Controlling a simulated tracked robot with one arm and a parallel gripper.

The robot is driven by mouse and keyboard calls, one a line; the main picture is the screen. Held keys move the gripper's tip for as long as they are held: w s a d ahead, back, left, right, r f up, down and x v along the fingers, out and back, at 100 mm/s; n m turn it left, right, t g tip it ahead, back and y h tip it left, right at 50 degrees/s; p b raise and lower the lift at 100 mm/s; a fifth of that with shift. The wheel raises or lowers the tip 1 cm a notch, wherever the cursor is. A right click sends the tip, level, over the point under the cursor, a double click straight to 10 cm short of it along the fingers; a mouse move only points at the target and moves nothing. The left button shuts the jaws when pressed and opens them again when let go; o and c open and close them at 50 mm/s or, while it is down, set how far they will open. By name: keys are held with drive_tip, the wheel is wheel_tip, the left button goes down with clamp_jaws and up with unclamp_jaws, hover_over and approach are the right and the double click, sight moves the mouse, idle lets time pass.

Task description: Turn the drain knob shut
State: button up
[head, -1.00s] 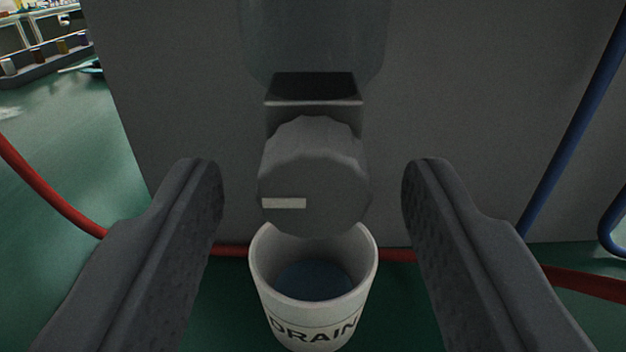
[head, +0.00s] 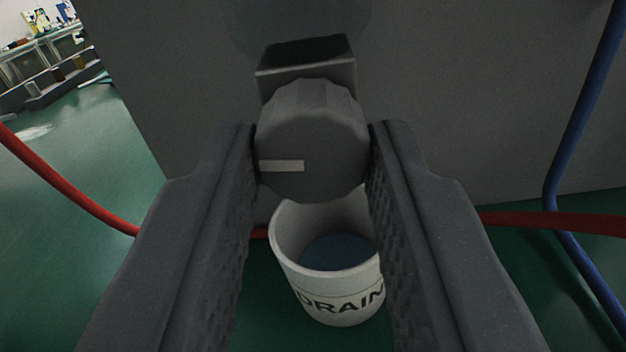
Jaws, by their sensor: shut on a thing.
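The drain knob (head: 312,140) is a dark grey, faceted round knob in the upper middle of the head view. A pale pointer mark on its face lies horizontal and points left. The knob sits on a dark square block (head: 306,66) on the grey housing. My gripper (head: 312,150) is shut on the knob, with one textured finger against its left side and the other against its right side. The back of the knob is hidden.
A white cup (head: 340,300) marked DRAIN, with dark bluish liquid inside, stands below the knob on the green floor. A red hose (head: 75,190) and a blue hose (head: 585,110) run at the sides. The grey housing wall (head: 480,90) stands behind. Shelves (head: 45,65) show far left.

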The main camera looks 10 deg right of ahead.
drive_tip(key=m, duration=0.3)
drive_tip(key=shift+m, duration=0.3)
drive_tip(key=m, duration=0.3)
drive_tip(key=shift+m, duration=0.3)
drive_tip(key=m+b, duration=0.4)
drive_tip(key=m, duration=0.1)
drive_tip(key=shift+f, duration=0.1)
drive_tip(key=shift+d+m+b, duration=0.1)
drive_tip(key=shift+m+b, duration=0.6)
drive_tip(key=shift+m, duration=1.3)
drive_tip(key=shift+s+d, duration=0.1)
drive_tip(key=o, duration=1)
drive_tip(key=shift+a, duration=0.2)
